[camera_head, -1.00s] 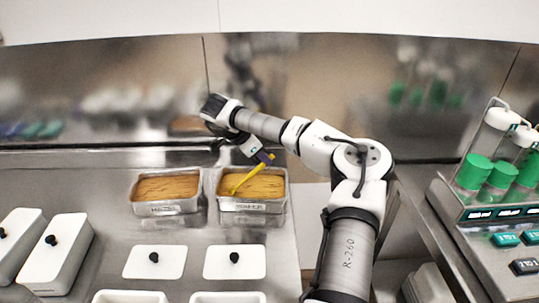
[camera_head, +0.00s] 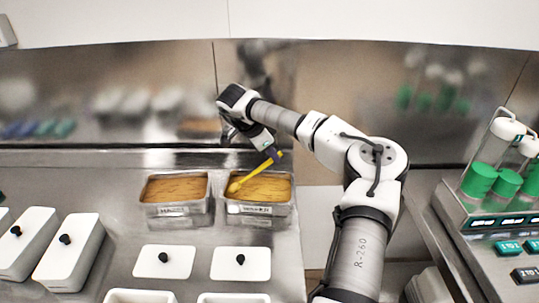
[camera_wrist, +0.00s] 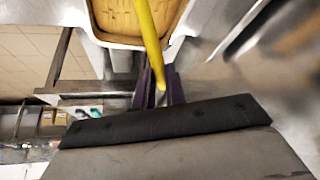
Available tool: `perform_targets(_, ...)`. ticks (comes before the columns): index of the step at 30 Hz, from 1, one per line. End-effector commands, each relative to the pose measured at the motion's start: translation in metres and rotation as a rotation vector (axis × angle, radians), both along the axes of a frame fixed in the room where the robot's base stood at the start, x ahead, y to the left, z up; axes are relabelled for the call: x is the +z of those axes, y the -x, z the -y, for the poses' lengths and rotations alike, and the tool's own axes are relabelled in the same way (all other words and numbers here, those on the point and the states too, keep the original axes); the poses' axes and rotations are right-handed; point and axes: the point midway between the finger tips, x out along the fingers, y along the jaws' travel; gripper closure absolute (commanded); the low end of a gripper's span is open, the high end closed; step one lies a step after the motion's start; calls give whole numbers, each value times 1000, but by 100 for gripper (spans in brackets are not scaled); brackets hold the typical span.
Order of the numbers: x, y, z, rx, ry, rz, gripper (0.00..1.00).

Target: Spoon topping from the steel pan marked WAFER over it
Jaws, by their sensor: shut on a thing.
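My gripper (camera_head: 275,156) is shut on a yellow spoon (camera_head: 253,172) by its handle end. The spoon slants down to the left over the right steel pan (camera_head: 258,210), its bowl near the pan's left inner edge. I cannot tell whether the bowl touches the topping or holds any. This pan is full of tan-brown topping (camera_head: 268,188); its front label is blurred but seems to read WAFER. In the wrist view, the purple fingers (camera_wrist: 158,88) hold the spoon handle (camera_wrist: 149,38), with the pan behind; the bowl is out of frame.
A similar steel pan (camera_head: 178,210) with brown topping stands close on the left, its label blurred. White lids (camera_head: 165,262) with black knobs lie in front, and white lidded tubs (camera_head: 70,252) stand at left. A unit with green-capped cylinders (camera_head: 480,180) is at right.

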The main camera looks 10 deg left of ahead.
Motion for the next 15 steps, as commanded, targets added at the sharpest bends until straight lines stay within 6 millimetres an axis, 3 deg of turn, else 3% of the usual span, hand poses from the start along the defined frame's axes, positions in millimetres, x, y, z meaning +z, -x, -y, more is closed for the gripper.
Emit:
perform_targets(5, 15, -3, 4, -2, 0, 1, 100)
perform_targets(15, 10, -16, 24, -5, -153, -108, 100)
